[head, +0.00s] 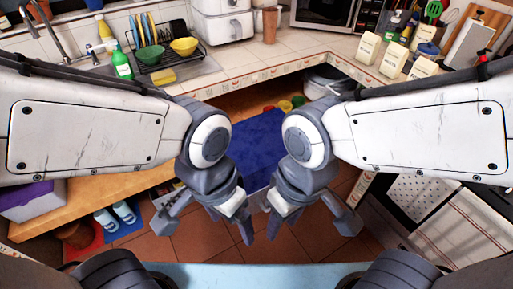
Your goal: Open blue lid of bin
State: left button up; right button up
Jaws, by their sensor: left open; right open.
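A flat dark blue surface (256,140) shows low down between my two arms. I cannot tell whether it is a bin's blue lid or a mat on the floor, and no bin with a blue lid is clearly visible. My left gripper (206,230) is open and empty, pointing down in front of and to the left of the blue surface. My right gripper (312,228) is open and empty, to the right. Both look apart from the blue surface, and my arms hide parts of its sides.
Small red, yellow and green round things (284,104) sit beyond the blue surface. A tiled counter (225,75) runs above, with a dish rack (168,58) and labelled canisters (393,60). A wooden bench (100,190) is left. Tiled floor (215,240) shows below my grippers.

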aim_at(256, 146)
jog(key=z, duration=0.05)
jog(key=k, duration=0.6)
jog(key=z, duration=0.5)
jog(key=i, duration=1.4)
jog(key=u, duration=0.35)
